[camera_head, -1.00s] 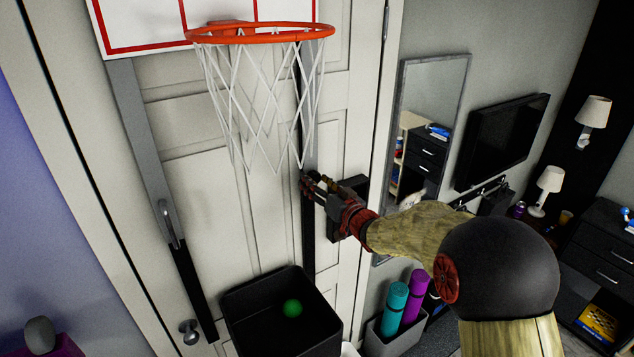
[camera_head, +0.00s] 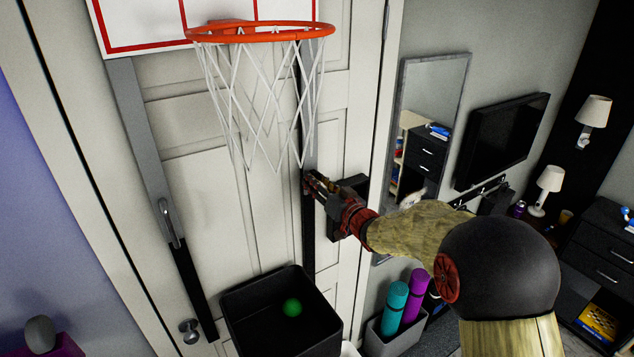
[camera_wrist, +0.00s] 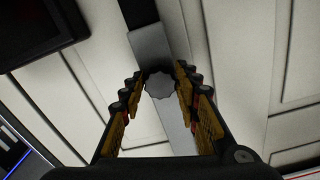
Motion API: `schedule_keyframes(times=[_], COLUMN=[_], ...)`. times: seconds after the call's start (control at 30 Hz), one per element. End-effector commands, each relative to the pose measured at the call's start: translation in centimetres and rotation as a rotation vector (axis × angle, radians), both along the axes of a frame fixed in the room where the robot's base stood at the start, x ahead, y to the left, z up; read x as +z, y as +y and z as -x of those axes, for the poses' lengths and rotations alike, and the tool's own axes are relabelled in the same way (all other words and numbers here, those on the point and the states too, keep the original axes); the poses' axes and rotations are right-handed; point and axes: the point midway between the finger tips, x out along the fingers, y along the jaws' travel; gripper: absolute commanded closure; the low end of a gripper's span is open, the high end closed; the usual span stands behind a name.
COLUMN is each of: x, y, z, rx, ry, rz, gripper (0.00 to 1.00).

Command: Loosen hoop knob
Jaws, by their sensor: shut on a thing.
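The hoop has an orange rim (camera_head: 262,33), a white net and a red-lined white backboard (camera_head: 140,25) in front of a white panelled door. Its left upright (camera_head: 140,145) is grey above and black below; the right upright (camera_head: 308,245) is partly behind the net and my gripper. My gripper (camera_head: 310,182) is at the right upright, below the net. In the wrist view the grey scalloped knob (camera_wrist: 160,85) sits on the upright's grey sleeve (camera_wrist: 152,47), between the fingertips (camera_wrist: 160,74), which are shut on its sides. The knob is hidden by the fingers in the head view.
A black bin (camera_head: 265,325) with a green ball (camera_head: 292,307) stands below the hoop. A grey box with teal and purple rolls (camera_head: 395,308) is under my arm. A mirror (camera_head: 430,120) and a television (camera_head: 503,140) are on the right wall.

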Motion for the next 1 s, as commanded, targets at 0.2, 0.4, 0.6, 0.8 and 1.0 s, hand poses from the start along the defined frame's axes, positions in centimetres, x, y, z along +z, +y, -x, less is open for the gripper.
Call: schedule_keyframes(times=[0.2, 0.4, 0.6, 0.8, 1.0], x=[-0.24, -0.44, -0.53, -0.50, -0.48], y=[-0.02, -0.06, -0.12, -0.17, -0.24], z=[-0.03, -0.05, -0.11, -0.13, -0.17], rx=[0.001, 0.000, -0.001, 0.000, 0.000], ry=[-0.030, -0.099, -0.200, -0.307, -0.411], rz=[0.042, 0.142, 0.291, 0.449, 0.608], gripper=[0.94, 0.94, 0.94, 0.94, 0.94])
